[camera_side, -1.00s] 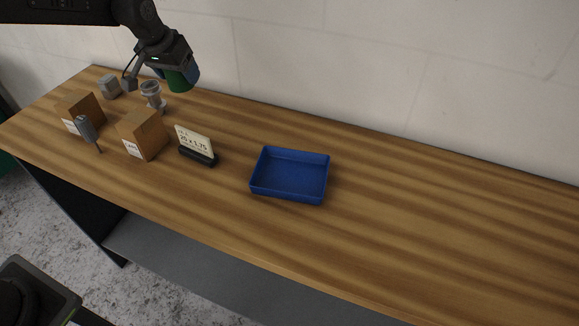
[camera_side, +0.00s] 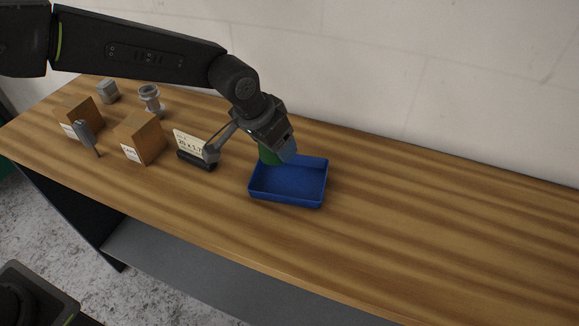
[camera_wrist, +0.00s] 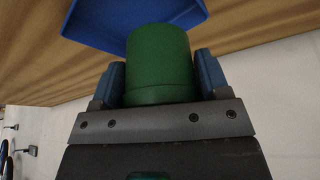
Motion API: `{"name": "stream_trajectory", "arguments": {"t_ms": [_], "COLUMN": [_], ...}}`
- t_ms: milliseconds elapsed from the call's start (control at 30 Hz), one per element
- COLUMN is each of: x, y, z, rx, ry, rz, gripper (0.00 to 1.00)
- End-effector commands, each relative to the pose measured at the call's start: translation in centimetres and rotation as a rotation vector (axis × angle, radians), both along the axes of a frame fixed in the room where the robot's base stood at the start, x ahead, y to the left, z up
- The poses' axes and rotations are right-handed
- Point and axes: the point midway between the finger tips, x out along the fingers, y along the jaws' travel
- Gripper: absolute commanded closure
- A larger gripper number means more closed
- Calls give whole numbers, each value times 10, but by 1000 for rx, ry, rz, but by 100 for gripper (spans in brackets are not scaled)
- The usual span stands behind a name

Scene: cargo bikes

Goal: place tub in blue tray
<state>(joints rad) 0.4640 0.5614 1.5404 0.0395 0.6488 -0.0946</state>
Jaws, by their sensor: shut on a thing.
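The green tub (camera_wrist: 160,62) is held between the two blue fingers of my gripper (camera_wrist: 161,80) in the wrist view. In the side view the tub (camera_side: 268,155) shows partly, below my gripper (camera_side: 277,153), at the back left corner of the blue tray. The blue tray (camera_side: 287,201) sits on the wooden bench, and its inside looks empty. The tray also shows behind the tub in the wrist view (camera_wrist: 95,25). I cannot tell whether the tub is above the tray's inside or just behind its rim.
A label card in a black holder (camera_side: 192,160) stands just left of the tray. Farther left are two cardboard boxes (camera_side: 140,138) (camera_side: 80,117), a grey-handled tool (camera_side: 86,134), a grey fitting (camera_side: 150,99) and a grey block (camera_side: 107,92). The bench (camera_side: 430,215) is clear to the right.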

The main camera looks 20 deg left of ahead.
Motion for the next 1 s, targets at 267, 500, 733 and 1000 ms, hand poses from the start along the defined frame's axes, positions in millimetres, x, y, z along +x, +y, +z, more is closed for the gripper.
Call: {"name": "stream_trajectory", "arguments": {"t_ms": [267, 500, 733, 1000], "x": [-1, -2, -1, -1], "y": [-34, -35, -35, -34], "z": [-20, -43, -61, -64], "rx": [0, 1, -1, 0], "ry": [-2, 1, -3, -2], "rz": [0, 2, 2, 3], "gripper": [60, 60, 60, 60]}}
